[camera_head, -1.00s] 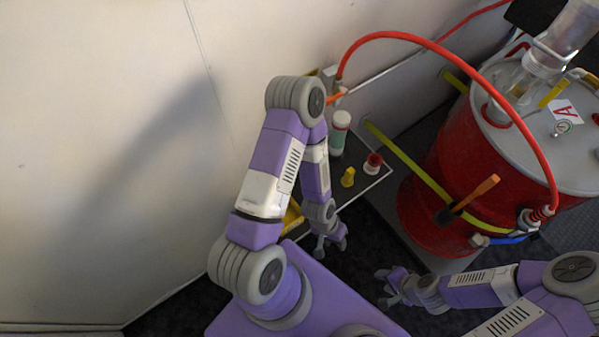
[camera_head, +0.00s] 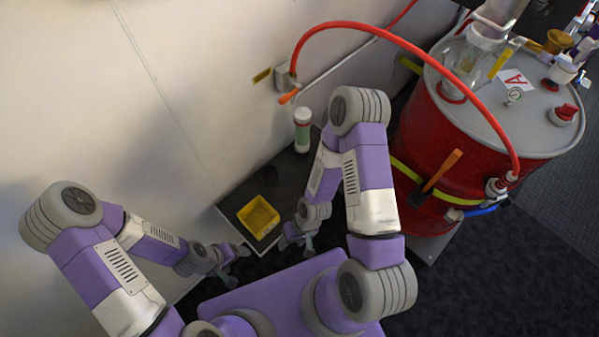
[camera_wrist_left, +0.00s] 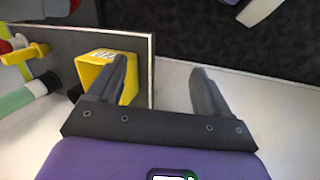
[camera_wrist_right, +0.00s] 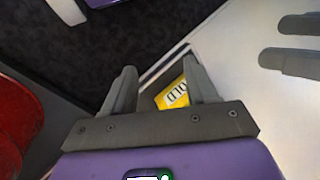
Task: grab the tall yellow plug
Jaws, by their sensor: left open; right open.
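The tall yellow plug (camera_wrist_left: 25,53) shows at the left of the left wrist view, on the dark shelf beside the yellow bin. In the head view it is not visible; my right arm covers that part of the shelf. My left gripper (camera_head: 236,264) is open and empty at the shelf's near-left edge; in the left wrist view (camera_wrist_left: 162,80) one finger overlaps the bin and the plug lies left of both fingers. My right gripper (camera_head: 296,242) is open and empty, just right of the bin.
A yellow bin (camera_head: 268,231) sits on the shelf (camera_head: 232,205). A white-and-green bottle (camera_head: 302,131) stands at the shelf's back. A red drum (camera_head: 440,140) with a red hose (camera_head: 400,40) stands to the right. My grippers are close together.

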